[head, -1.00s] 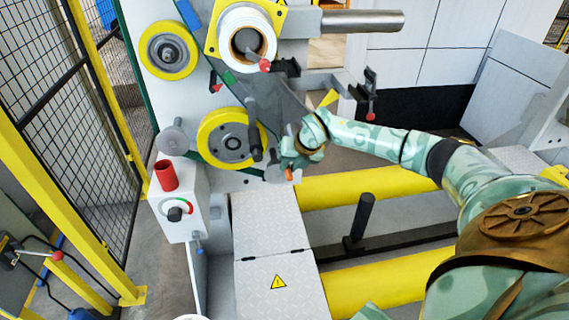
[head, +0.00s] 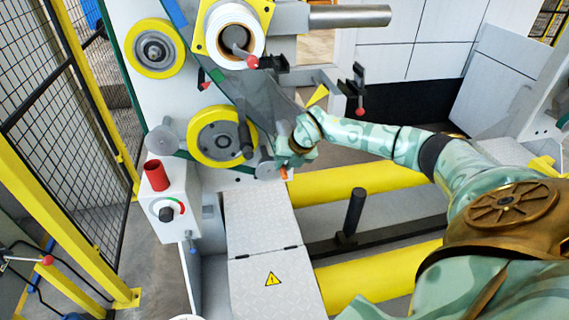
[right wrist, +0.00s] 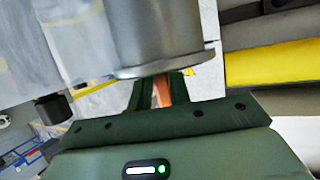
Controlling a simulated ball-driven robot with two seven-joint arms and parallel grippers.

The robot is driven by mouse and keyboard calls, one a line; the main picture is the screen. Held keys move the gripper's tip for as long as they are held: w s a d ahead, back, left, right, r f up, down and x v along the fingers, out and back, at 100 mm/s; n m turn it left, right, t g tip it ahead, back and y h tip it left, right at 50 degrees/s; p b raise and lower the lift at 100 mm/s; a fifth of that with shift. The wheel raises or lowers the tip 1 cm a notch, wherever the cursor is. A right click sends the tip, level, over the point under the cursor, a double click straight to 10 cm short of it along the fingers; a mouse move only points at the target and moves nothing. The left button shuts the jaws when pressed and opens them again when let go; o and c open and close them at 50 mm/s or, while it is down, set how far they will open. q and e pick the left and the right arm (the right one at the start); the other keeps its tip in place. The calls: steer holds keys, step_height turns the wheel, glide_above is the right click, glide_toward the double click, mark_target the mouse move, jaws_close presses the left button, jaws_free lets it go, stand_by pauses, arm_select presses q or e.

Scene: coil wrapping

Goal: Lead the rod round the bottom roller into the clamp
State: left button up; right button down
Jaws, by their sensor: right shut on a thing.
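My right gripper (head: 286,164) is low at the machine front, just right of the yellow-rimmed bottom wheel (head: 222,137) and beside a small grey roller (head: 266,170). It is shut on a thin orange piece, seemingly the rod (head: 284,174). In the right wrist view the orange rod (right wrist: 162,92) sits between the dark fingers, just below a flanged grey metal roller (right wrist: 155,40). A grey translucent sheet (head: 262,92) runs from the upper roll down toward the gripper. A black bracket with a red-knobbed lever (head: 359,88), possibly the clamp, is up to the right. My left gripper is not in view.
The white upper roll (head: 236,35) and a metal shaft (head: 350,16) are above. A control box (head: 168,212) with a red cylinder stands at left. Yellow beams (head: 340,182) and a black post (head: 354,210) lie below my right arm. A mesh fence (head: 85,110) bounds the left.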

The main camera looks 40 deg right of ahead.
steer(key=shift+s+d, duration=0.45)
steer(key=shift+d, duration=0.35)
steer(key=shift+s+d, duration=0.4)
steer(key=shift+d, duration=0.4)
steer(key=shift+s+d, duration=0.45)
steer(key=shift+d, duration=0.35)
steer(key=shift+r, duration=0.15)
steer(key=shift+s+d+r+p, duration=0.2)
steer(key=shift+d+r+p, duration=0.2)
steer(key=shift+r+p, duration=0.3)
steer(key=shift+s+d+r+p, duration=0.25)
steer(key=shift+d+r+p, duration=0.25)
steer(key=shift+r, duration=0.35)
steer(key=shift+s+d+r+p, duration=0.2)
steer(key=shift+d+r+p, duration=0.1)
steer(key=shift+r+p, duration=0.4)
steer(key=s+d+r+p, duration=0.2)
steer(key=d+r+p, duration=0.1)
steer(key=r+p, duration=0.5)
steer(key=shift+d+r, duration=0.25)
steer(key=shift+r, duration=1.3)
